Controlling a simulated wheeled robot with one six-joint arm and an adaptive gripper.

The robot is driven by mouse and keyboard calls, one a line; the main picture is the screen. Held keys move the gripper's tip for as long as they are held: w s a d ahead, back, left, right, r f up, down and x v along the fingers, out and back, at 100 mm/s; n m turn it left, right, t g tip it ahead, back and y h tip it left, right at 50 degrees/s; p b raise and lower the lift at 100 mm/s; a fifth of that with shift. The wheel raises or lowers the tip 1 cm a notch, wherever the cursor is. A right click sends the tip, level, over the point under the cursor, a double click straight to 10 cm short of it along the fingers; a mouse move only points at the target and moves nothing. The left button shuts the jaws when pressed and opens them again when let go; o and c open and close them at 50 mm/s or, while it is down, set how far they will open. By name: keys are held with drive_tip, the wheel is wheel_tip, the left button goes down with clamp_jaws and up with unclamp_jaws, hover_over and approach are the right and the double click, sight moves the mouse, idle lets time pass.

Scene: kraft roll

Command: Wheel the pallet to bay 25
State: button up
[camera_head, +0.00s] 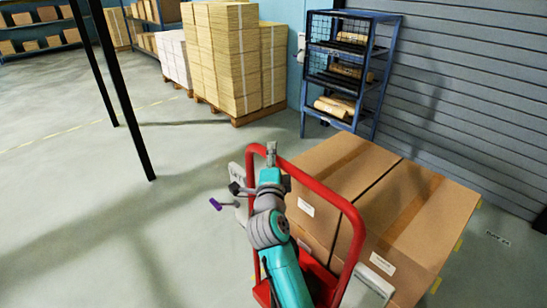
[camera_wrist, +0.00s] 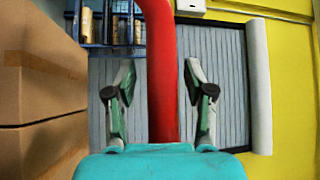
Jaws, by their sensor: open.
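Large brown cardboard boxes (camera_head: 345,165) stand in front of me at the right, with a red tubular handle frame (camera_head: 352,232) on their near side. Small yellow pieces (camera_head: 458,245) show along the boxes' lower right edge; any pallet beneath them is mostly hidden. My arm reaches out to the red frame. In the wrist view my gripper (camera_wrist: 158,75) is open, with the red bar (camera_wrist: 162,95) between its fingers and a gap on both sides. The boxes (camera_wrist: 40,90) stand to the left there. No bay number is readable.
A blue wire rack (camera_head: 350,75) with wrapped rolls stands behind the boxes, beside a grey slatted shutter (camera_head: 460,100). Tall carton stacks (camera_head: 225,60) stand on a wooden pallet at the back. A black post (camera_head: 120,85) rises at left. Open floor (camera_head: 80,200) lies left.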

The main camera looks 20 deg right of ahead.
drive_tip(key=v, duration=1.2)
drive_tip(key=shift+f, duration=0.1)
drive_tip(key=s+d+f, duration=0.1)
drive_tip(key=s, duration=0.1)
drive_tip(key=s+d+f+h, duration=0.1)
drive_tip(key=s, duration=0.2)
drive_tip(key=s+d+f+n+h, duration=0.1)
drive_tip(key=s+f, duration=0.1)
drive_tip(key=shift+s+d, duration=0.25)
drive_tip(key=shift+d, duration=0.05)
drive_tip(key=s+a+f+n+g+y, duration=0.1)
drive_tip(key=s+f+n+y, duration=0.2)
drive_tip(key=s+n, duration=0.4)
drive_tip(key=s+a+f+n+g+y, duration=0.1)
drive_tip(key=s+f+n+y, duration=0.3)
drive_tip(key=s, duration=1.4)
drive_tip(key=s+a+f+n+y, duration=0.3)
drive_tip(key=s+f+n, duration=0.3)
drive_tip(key=s+n, duration=0.3)
drive_tip(key=s, duration=0.3)
drive_tip(key=shift+s+a+f+n+g+y, duration=0.2)
drive_tip(key=shift+f+n+g+y, duration=0.1)
drive_tip(key=shift+g, duration=0.1)
drive_tip(key=shift+r, duration=0.1)
